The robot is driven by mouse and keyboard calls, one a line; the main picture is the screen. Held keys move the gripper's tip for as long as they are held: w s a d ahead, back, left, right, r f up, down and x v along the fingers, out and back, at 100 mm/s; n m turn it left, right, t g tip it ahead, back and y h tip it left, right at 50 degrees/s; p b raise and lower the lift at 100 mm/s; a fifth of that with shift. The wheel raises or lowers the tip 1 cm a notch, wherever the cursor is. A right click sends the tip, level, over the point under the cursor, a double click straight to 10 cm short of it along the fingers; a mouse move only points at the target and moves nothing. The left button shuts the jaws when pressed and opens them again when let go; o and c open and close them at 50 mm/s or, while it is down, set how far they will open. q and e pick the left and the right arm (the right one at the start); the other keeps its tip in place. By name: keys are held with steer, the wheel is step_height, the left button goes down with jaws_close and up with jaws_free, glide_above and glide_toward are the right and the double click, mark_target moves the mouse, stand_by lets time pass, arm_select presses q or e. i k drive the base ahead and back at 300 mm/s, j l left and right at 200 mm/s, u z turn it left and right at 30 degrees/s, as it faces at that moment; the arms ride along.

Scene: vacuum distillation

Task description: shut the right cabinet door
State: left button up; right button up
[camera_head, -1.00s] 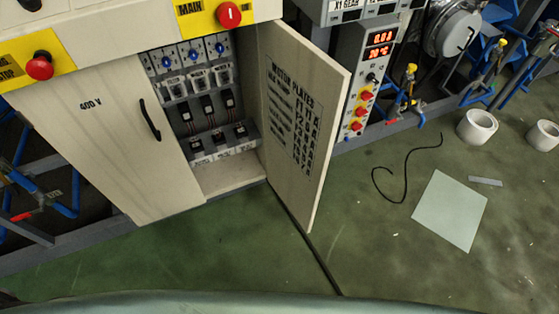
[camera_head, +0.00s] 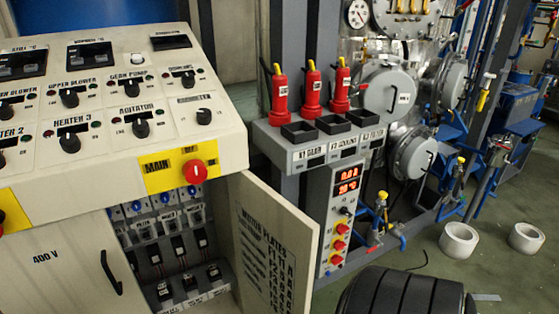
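The right cabinet door (camera_head: 275,250) stands open, swung outward to the right, with a printed list on its inner face. The cabinet opening (camera_head: 172,240) beside it shows breakers and dark switches inside. The left cabinet door (camera_head: 55,268), marked 400 V with a black handle, is shut. Neither of my grippers is in view. A dark ribbed rounded part (camera_head: 405,292), perhaps part of my own arm, shows at the bottom right of the door.
The sloped control panel (camera_head: 100,140) with knobs and a red main button (camera_head: 194,172) sits above the cabinet. A grey post with red displays (camera_head: 347,180) stands right of the door. White rings (camera_head: 459,240) lie on the green floor at right.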

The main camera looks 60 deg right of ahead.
mark_target(276, 243)
steer(key=k+l, duration=0.1)
steer(key=l, duration=1.15)
steer(key=k+l, duration=0.15)
steer(key=l, duration=1.1)
steer(key=k+u, duration=0.05)
